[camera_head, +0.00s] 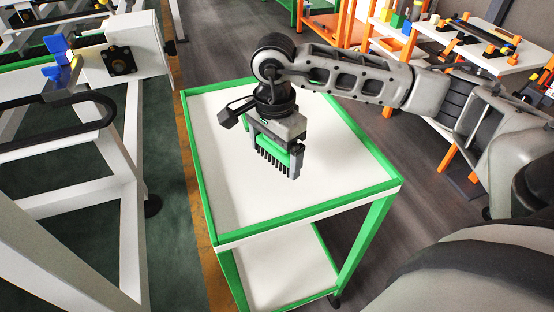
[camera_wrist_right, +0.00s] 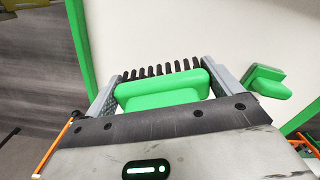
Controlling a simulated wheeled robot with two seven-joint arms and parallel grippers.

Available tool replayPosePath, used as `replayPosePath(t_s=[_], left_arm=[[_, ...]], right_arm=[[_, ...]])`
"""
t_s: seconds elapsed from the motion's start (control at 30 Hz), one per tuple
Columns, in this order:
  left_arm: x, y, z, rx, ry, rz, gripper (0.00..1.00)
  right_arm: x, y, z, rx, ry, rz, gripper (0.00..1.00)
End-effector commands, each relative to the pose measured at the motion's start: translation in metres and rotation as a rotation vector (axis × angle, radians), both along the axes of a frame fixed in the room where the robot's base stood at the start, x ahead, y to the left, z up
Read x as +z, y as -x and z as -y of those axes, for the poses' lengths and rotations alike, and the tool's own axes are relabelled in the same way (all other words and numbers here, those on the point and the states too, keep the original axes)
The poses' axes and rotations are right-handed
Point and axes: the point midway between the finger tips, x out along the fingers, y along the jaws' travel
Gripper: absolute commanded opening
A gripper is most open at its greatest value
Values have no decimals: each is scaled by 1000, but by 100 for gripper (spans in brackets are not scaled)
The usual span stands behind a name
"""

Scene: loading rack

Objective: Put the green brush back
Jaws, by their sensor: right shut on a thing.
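The green brush (camera_head: 273,154) with black bristles is held in my right gripper (camera_head: 274,165), above the white top of a cart (camera_head: 345,208) with a green rim. The bristles point down in the head view. In the right wrist view the brush's green body (camera_wrist_right: 162,91) sits between the two fingers of my right gripper (camera_wrist_right: 163,80), with a row of dark bristles beyond it. I cannot tell whether the bristle tips touch the cart top. My left gripper is not in view.
A white frame (camera_head: 128,150) with blue clips (camera_head: 55,60) stands at the left. A white table (camera_head: 490,60) with several small parts stands at the back right. A green piece (camera_wrist_right: 265,80) shows at the right in the wrist view.

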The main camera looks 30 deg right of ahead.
Motion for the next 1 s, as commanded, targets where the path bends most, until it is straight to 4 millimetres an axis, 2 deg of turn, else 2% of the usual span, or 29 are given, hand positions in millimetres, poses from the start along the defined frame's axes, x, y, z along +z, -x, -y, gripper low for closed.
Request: replayPosePath(t_s=[0.07,0.27,0.67,0.7,1.0], left_arm=[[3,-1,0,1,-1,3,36],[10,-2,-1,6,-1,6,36],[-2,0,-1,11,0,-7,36],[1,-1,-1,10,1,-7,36],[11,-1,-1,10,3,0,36]], right_arm=[[-9,-1,9,-4,4,-3,66],[-34,-1,6,-1,0,-2,66],[-42,-1,6,-1,1,1,66],[-40,-1,6,-1,1,0,100],[-35,-1,6,-2,1,0,100]])
